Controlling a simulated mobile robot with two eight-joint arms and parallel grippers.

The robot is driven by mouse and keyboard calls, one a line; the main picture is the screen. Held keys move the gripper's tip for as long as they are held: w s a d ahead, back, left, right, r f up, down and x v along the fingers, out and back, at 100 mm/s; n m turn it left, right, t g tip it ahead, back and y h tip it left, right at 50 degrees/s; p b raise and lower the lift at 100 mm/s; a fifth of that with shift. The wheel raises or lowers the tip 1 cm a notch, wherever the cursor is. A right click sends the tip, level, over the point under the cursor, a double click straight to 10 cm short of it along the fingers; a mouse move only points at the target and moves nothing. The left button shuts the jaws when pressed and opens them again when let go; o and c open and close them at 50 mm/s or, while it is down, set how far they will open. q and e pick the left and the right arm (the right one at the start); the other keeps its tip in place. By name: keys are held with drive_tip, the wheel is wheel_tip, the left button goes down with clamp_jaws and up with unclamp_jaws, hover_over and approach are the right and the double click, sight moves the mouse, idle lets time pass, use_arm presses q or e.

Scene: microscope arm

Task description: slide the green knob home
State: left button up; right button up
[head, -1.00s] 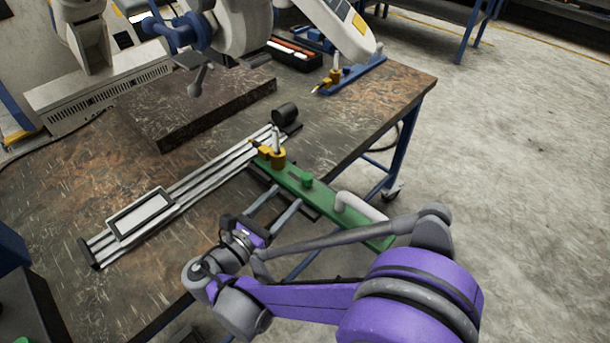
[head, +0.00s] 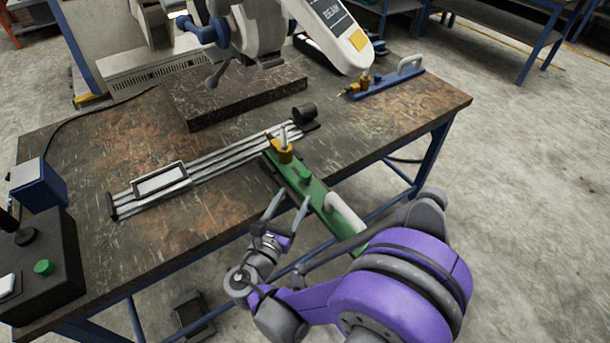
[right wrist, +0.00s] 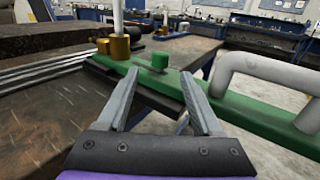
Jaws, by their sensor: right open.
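The green knob (head: 305,174) stands on a green bar (head: 318,192) that lies across the table's front edge. It also shows in the right wrist view (right wrist: 160,60), just beyond and between my fingertips. The bar has a brass fitting (head: 284,153) at its far end and a pale grey handle (head: 346,212) at its near end. My right gripper (head: 288,204) is open and empty, its fingers pointing toward the bar just short of the knob. In the right wrist view my right gripper (right wrist: 160,85) has its two grey fingers spread apart. My left gripper is not in view.
A silver rail (head: 215,161) with a framed plate runs along the table (head: 225,215). A dark slab (head: 240,98) and the microscope arm (head: 330,32) stand behind. A blue bar (head: 388,84) lies at the back right. A black control box (head: 48,262) with a green button stands at left.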

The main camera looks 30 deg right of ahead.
sight(303, 180)
drive_tip(key=x, duration=0.8)
drive_tip(key=shift+w+d, duration=0.2)
drive_tip(key=shift+d, duration=0.05)
clamp_jaws()
idle(1.0)
